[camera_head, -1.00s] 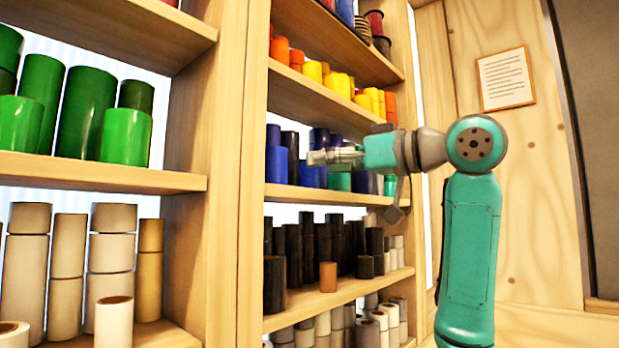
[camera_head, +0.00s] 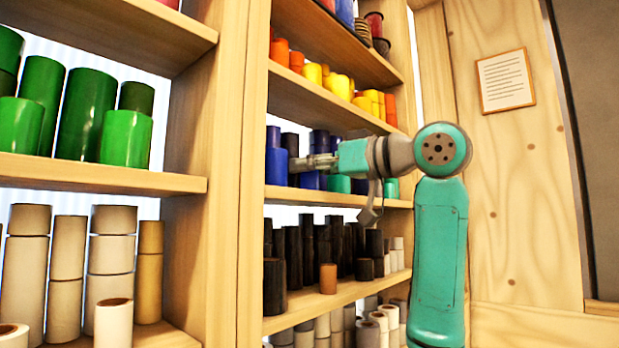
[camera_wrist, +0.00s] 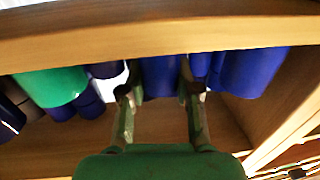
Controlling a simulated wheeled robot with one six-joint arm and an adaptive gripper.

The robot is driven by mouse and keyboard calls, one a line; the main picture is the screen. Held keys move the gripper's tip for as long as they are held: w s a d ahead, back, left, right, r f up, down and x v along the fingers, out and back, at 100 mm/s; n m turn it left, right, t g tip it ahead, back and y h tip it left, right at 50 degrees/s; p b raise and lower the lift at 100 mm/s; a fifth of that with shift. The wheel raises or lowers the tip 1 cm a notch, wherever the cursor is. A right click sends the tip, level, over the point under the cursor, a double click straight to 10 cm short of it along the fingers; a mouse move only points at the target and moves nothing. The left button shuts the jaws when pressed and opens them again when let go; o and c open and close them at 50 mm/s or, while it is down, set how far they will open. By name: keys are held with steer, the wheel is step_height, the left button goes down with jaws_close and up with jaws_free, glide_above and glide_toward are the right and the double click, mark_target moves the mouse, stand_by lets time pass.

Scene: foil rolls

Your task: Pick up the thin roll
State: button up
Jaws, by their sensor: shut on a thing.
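My gripper (camera_head: 295,164) reaches left into the shelf of blue and green rolls. In the wrist view, its two fingers (camera_wrist: 160,93) stand on either side of a narrow blue roll (camera_wrist: 160,72) and are shut on it. The roll's far end is hidden by the shelf board across the top of that view. In the head view, it is unclear which of the blue rolls is the held one.
A wider blue roll (camera_wrist: 252,72) stands close beside the fingers, and a green roll (camera_wrist: 54,87) is on the other side. Shelf boards (camera_head: 340,198) lie below and above the arm.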

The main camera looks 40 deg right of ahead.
steer(key=shift+s+r, duration=0.2)
steer(key=shift+r, duration=0.3)
step_height(320, 180, up, 6)
steer(key=a+v, duration=0.2)
steer(key=v, duration=1.7)
steer(key=shift+s, duration=0.6)
